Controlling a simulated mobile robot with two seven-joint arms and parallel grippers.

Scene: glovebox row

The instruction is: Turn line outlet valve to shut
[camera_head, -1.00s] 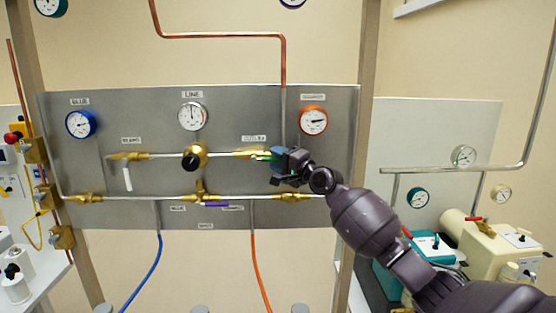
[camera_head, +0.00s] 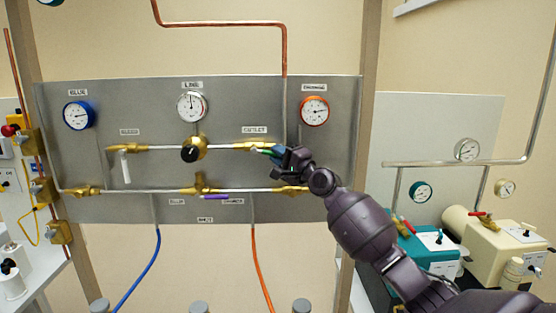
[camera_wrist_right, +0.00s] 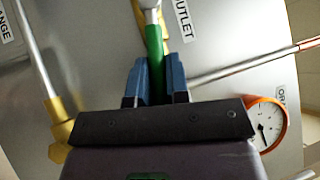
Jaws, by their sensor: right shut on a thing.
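The line outlet valve (camera_head: 254,147) is a brass valve on the upper pipe of the grey panel, under the OUTLET label (camera_head: 254,130). Its green handle (camera_wrist_right: 154,58) lies between the blue fingers of my right gripper (camera_wrist_right: 153,82) in the wrist view. My right gripper (camera_head: 272,153) is shut on that handle, just right of the brass body in the head view. The handle's grey neck shows past the fingertips in the wrist view. The fingers hide much of the handle in the head view. My left gripper is not in view.
The panel (camera_head: 330,170) also carries a white-handled valve (camera_head: 125,165), a black-knobbed regulator (camera_head: 191,153), a purple handle (camera_head: 215,196) and the orange-rimmed gauge (camera_head: 315,111). A copper pipe (camera_head: 284,60) rises close to my gripper. Pumps (camera_head: 490,245) stand at right.

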